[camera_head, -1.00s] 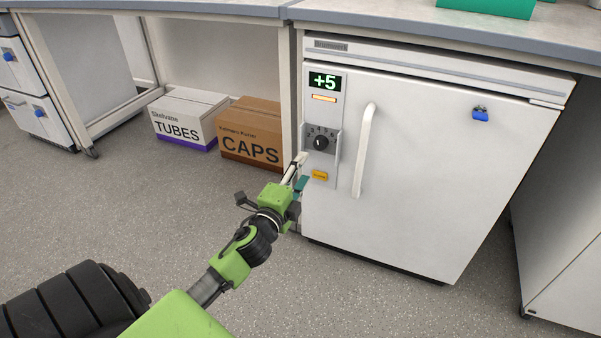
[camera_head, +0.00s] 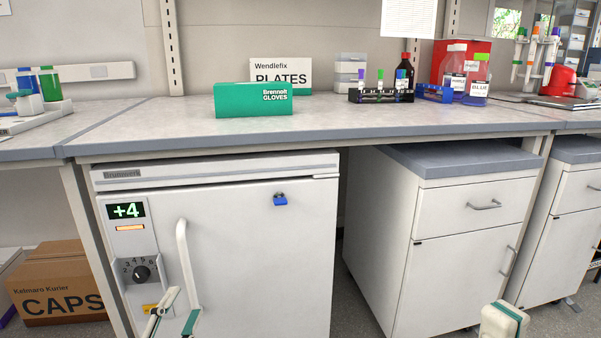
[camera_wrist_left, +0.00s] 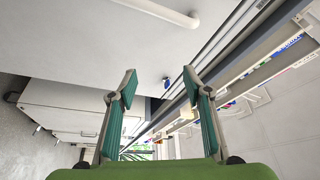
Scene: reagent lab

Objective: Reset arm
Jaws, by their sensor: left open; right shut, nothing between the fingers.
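My left gripper (camera_head: 178,312) shows at the bottom left of the head view, in front of the lower left part of the white fridge (camera_head: 250,265). Its two green-padded fingers are apart. In the left wrist view the left gripper (camera_wrist_left: 160,85) is open, with nothing held between the fingers. My right gripper (camera_head: 503,320) shows at the bottom right edge, in front of the drawer cabinet. It is shut and empty; its lower part is cut off by the frame.

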